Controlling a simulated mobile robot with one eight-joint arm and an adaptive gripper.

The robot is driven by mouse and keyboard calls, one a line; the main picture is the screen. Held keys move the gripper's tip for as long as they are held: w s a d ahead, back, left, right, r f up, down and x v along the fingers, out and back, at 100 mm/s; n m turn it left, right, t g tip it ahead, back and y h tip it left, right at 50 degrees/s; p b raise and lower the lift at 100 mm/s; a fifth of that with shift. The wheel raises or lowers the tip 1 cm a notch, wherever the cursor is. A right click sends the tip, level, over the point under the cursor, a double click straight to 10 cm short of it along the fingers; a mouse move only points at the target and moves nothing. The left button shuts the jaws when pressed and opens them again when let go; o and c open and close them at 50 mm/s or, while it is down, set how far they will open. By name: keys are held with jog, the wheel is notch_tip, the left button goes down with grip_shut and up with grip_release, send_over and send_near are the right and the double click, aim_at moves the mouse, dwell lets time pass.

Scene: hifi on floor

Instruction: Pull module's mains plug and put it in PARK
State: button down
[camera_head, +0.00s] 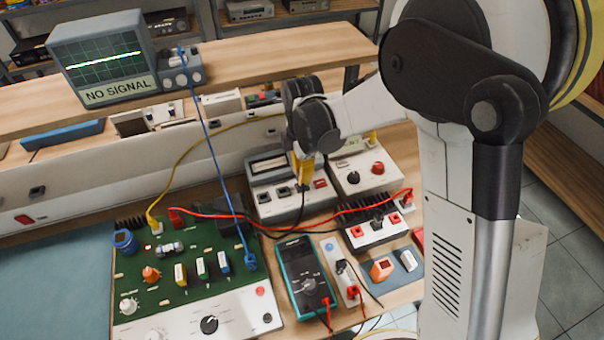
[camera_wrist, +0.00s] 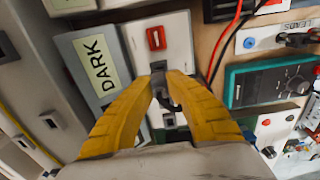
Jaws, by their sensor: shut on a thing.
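My gripper (camera_head: 303,172) points down at a light grey switch box (camera_head: 264,209) on the bench, and its yellow fingers are shut on a dark mains plug (camera_wrist: 163,98). The plug is at the box's socket row, beside the red switch (camera_wrist: 157,38). Whether it is fully seated or slightly raised cannot be told. A display on the box reads DARK (camera_wrist: 94,65). The green circuit-board module (camera_head: 200,262) lies at left in the head view. A black cord runs near the plug; its far end is unclear. I see no readable PARK label.
A teal multimeter (camera_head: 303,275), a white leads strip (camera_head: 336,258) and a white supply box (camera_head: 372,182) crowd the bench. Red, blue and yellow leads cross the area. An oscilloscope (camera_head: 103,57) stands on the rear shelf. A blue mat (camera_head: 50,285) at left is clear.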

jog(key=shift+f+b, duration=0.75)
jog(key=shift+f, duration=0.2)
dwell(0.7)
dwell(0.4)
jog(key=c, duration=1.4)
grip_release()
notch_tip(320, 180, up, 12)
jog(key=shift+f, duration=0.1)
jog(key=shift+r+p, duration=1.9)
jog(key=shift+r, duration=0.7)
